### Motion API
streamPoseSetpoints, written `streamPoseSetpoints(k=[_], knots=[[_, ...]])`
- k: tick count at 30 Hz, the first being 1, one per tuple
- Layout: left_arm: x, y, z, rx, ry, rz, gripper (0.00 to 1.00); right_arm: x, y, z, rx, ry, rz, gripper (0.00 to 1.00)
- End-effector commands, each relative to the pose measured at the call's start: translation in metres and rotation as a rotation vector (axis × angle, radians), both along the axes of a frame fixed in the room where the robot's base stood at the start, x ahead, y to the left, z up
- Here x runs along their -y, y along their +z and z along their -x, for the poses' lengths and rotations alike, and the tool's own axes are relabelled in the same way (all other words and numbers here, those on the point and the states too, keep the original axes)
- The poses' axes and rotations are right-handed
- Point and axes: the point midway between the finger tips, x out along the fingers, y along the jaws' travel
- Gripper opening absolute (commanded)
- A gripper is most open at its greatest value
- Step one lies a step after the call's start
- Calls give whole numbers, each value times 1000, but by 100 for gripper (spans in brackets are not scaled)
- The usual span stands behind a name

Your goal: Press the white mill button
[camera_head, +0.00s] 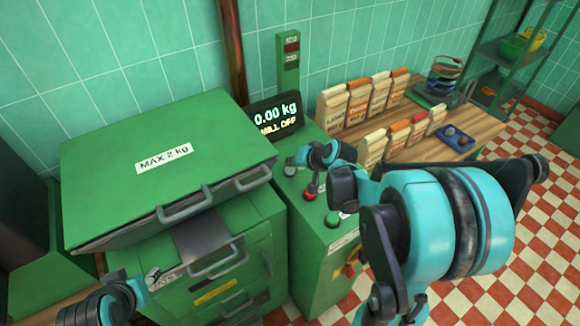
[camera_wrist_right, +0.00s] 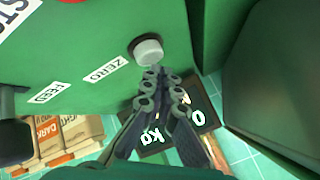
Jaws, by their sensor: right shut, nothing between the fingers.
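The white button (camera_head: 290,168) sits on the green mill's sloping control panel, at the far end of a row with a red button (camera_head: 310,193) and a green button (camera_head: 332,219). In the right wrist view the white button (camera_wrist_right: 148,51) is beside a ZERO label. My right gripper (camera_head: 299,158) is shut and empty, its fingertips right by the white button; I cannot tell whether they touch it. The fingertips (camera_wrist_right: 161,80) show just below the button in the wrist view. My left gripper (camera_head: 152,276) is low at the left, its jaws unclear.
A display (camera_head: 275,115) behind the panel reads 0.00 kg, MILL OFF. A large green lidded box (camera_head: 160,165) marked MAX 2 kg stands left of the panel. Several paper bags (camera_head: 360,95) and a blue tray (camera_head: 455,140) are on a wooden table to the right.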

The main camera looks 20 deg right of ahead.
Motion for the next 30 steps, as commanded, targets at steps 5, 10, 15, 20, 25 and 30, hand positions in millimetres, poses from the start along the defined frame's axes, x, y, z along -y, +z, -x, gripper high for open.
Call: streamPoseSetpoints(k=[5, 10, 15, 20, 25, 30], knots=[[0, 5, 0, 0, 0, 0, 40, 0, 6, 0, 0, 0, 0, 0], [0, 4, 0, 0, 0, 0, 40, 0, 5, 0, 0, 0, 0, 0], [0, 8, 0, 0, 0, 0, 40, 0, 9, 0, 1, -1, 0, 0], [0, 20, 0, 0, 0, 0, 40, 0, 24, 0, 1, -1, 0, 0], [0, 34, 0, 0, 0, 0, 40, 0, 42, 0, 1, -1, 0, 0], [0, 45, 0, 0, 0, 0, 40, 0, 56, 0, 1, -1, 0, 0]])
